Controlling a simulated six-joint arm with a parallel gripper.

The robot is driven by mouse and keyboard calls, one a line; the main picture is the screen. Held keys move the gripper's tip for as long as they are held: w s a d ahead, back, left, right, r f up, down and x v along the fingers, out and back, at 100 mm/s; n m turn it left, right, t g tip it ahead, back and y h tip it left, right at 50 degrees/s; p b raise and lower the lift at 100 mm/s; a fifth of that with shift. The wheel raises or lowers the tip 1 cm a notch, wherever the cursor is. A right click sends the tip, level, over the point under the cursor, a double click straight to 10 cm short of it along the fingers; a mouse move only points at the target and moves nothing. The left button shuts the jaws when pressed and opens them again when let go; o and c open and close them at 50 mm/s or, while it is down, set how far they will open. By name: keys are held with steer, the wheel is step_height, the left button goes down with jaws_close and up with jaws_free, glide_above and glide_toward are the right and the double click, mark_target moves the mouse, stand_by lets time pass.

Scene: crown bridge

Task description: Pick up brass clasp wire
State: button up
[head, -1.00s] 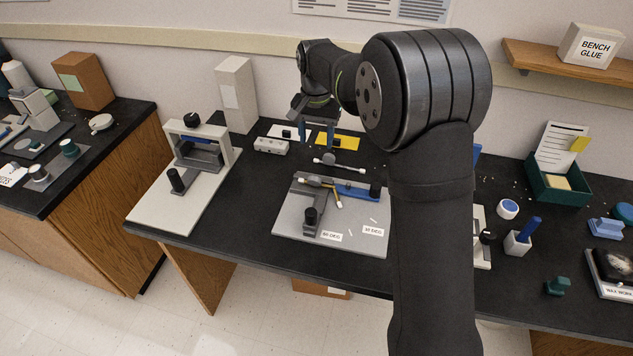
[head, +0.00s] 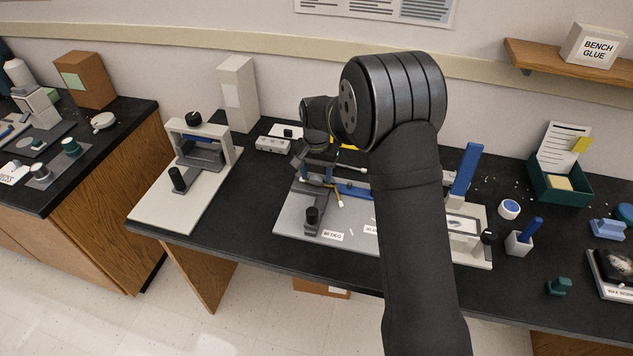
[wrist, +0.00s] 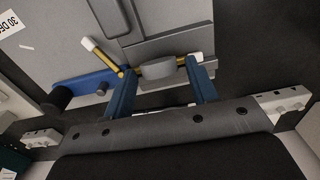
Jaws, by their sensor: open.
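The brass clasp wire (wrist: 105,58) is a bent gold wire with white ends. It sits on a grey bending fixture (wrist: 155,25); in the head view part of the wire (head: 338,194) shows beside my gripper. My gripper (wrist: 159,68) is open, with its two blue fingers over the wire, one near the bend and one near a white end. It also shows in the head view (head: 316,176), low over the fixture. A grey rounded piece (wrist: 155,68) lies between the fingers and hides part of the wire. I cannot tell whether the fingers touch the wire.
The fixture has a blue bar (wrist: 82,90) and a dark knob (head: 312,215). A white-tipped rod (head: 340,167) lies behind it. A clamp stand (head: 185,185) is to the left; a tall blue handle (head: 466,168) rises to the right.

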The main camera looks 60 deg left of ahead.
jaws_close()
stand_by(0.3)
